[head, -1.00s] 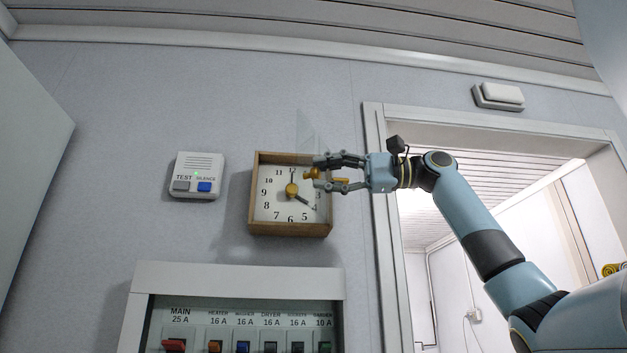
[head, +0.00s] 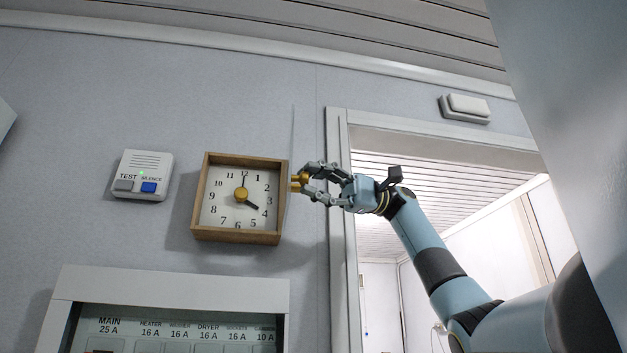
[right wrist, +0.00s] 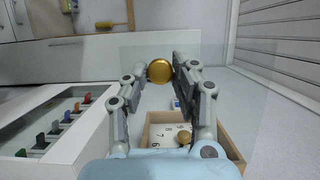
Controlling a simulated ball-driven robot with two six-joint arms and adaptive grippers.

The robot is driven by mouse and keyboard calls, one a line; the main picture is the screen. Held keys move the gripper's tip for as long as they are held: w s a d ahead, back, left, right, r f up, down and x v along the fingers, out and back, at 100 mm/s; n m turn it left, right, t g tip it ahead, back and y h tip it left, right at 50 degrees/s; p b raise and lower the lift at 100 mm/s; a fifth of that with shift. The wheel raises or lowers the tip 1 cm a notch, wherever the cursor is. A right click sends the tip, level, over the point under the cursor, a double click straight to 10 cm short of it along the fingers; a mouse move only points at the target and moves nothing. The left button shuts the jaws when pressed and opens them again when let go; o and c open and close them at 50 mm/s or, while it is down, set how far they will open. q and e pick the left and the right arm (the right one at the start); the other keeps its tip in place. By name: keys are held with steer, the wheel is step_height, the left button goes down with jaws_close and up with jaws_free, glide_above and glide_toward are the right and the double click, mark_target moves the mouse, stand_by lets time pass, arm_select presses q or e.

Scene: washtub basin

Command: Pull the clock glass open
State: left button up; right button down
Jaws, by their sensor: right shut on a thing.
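The wooden clock (head: 198,200) hangs on the wall with a white dial, black numerals and a brass hub. Its box also shows low in the right wrist view (right wrist: 232,150). The clear glass (right wrist: 215,58) is a faint pane in the right wrist view, standing out from the clock front. In the head view it is nearly edge-on and hard to make out. A brass knob (right wrist: 160,71) sits on it. My right gripper (head: 303,180) is shut on this knob at the clock's right side. The left gripper is not in view.
A test/silence box (head: 143,175) is on the wall left of the clock. A breaker panel (head: 170,282) is below. A door frame (head: 338,240) stands close to the right, with a white box (head: 465,108) above the doorway.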

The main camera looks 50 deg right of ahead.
steer(key=c, duration=1.1)
jaws_free()
steer(key=shift+w+a, duration=0.1)
steer(key=shift+o, duration=0.2)
steer(key=v, duration=1.2)
